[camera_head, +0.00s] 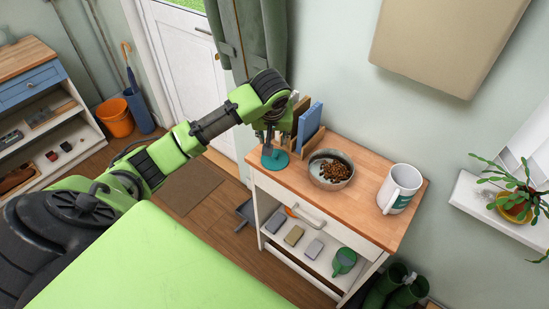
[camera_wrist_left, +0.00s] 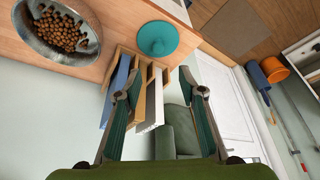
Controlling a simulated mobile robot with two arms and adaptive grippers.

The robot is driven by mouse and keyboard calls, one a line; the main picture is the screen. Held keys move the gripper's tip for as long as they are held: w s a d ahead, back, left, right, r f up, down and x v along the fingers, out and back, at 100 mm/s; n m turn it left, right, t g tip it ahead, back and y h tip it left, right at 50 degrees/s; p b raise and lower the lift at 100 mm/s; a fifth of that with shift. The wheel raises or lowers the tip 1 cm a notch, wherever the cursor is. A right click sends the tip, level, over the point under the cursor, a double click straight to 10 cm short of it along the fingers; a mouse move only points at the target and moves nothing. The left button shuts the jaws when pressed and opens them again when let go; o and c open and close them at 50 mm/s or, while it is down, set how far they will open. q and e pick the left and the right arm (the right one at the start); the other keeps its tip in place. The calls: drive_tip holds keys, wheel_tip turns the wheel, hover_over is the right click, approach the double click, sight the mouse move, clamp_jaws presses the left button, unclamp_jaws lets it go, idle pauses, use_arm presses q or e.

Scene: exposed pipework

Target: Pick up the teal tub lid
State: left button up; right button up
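The teal tub lid (camera_head: 275,160) is a flat round disc near the left end of the wooden top of the side table (camera_head: 354,213). In the left wrist view the lid (camera_wrist_left: 158,39) lies beyond the fingertips, close to the table's edge. My left gripper (camera_head: 270,140) is just above the lid in the head view and partly covers it. In the left wrist view my left gripper (camera_wrist_left: 160,90) has its fingers wide apart, with nothing held between them. I cannot tell whether a fingertip touches the lid. My right gripper is not in view.
A wooden rack with upright blue and brown items (camera_head: 309,124) stands close behind the lid. A metal bowl of brown pellets (camera_head: 331,169) is to its right, then a white mug (camera_head: 399,189). A lower shelf holds small blocks and a green watering can (camera_head: 344,261).

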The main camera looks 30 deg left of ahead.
use_arm(q)
drive_tip(key=p, duration=0.1)
hover_over(275, 154)
drive_tip(key=s+d, duration=0.1)
drive_tip(key=s, duration=0.1)
wheel_tip(275, 154, down, 7)
drive_tip(key=shift+r, duration=0.1)
drive_tip(key=p+x, duration=0.1)
drive_tip(key=x, duration=0.3)
drive_tip(key=shift+d+p, duration=0.1)
drive_tip(key=shift+p, duration=0.25)
drive_tip(key=shift+x, duration=0.8)
drive_tip(key=shift+s, duration=0.1)
drive_tip(key=c, duration=1)
